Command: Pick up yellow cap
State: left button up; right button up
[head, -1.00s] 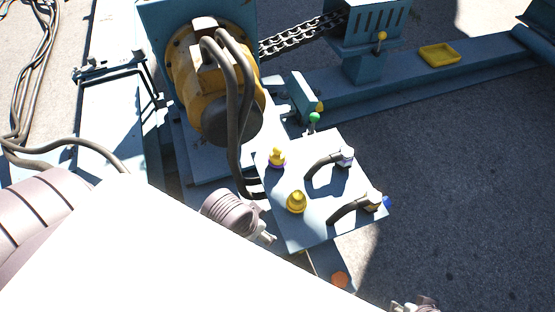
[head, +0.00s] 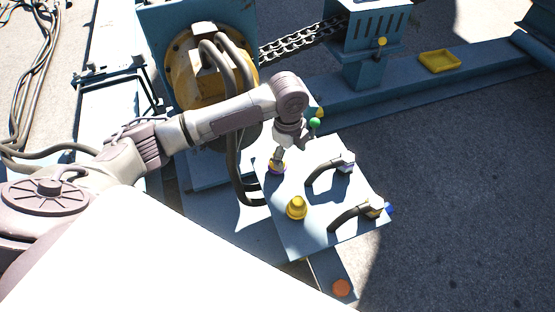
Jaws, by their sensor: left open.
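The nearer yellow cap (head: 297,208) stands fully visible at the panel's front left. My right gripper is not in view.
Two dark cables with connectors (head: 345,160) (head: 372,207) arch over the panel's right side. A green knob (head: 315,122) stands behind the panel. A yellow tray (head: 439,61) lies on the blue beam at the back right. An orange disc (head: 341,288) sits in front.

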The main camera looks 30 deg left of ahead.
pick_arm(q)
jog(key=w+a+r+m, duration=0.1)
jog(key=w+a+r, duration=0.2)
jog(key=a, duration=0.2)
jog(key=shift+y, duration=0.3)
jog(key=f, duration=0.2)
jog(key=f+b, duration=0.1)
jog(key=f, duration=0.2)
jog(key=f+b, duration=0.1)
jog(key=f, duration=0.1)
jog(key=shift+w+a+f, duration=0.15)
jog(key=shift+w+a, duration=0.05)
jog(key=shift+w, duration=0.05)
notch_tip(320, 180, down, 5)
jog(key=shift+w+a+f+b, duration=0.1)
jog(key=shift+a+b, duration=0.05)
jog(key=shift+b, duration=0.55)
jog(key=shift+f, duration=0.3)
jog(key=c, duration=1.3)
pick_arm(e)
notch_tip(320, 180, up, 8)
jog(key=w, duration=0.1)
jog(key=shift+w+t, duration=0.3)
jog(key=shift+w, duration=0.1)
pick_arm(q)
jog(key=shift+o, duration=0.2)
jog(key=shift+r, duration=0.1)
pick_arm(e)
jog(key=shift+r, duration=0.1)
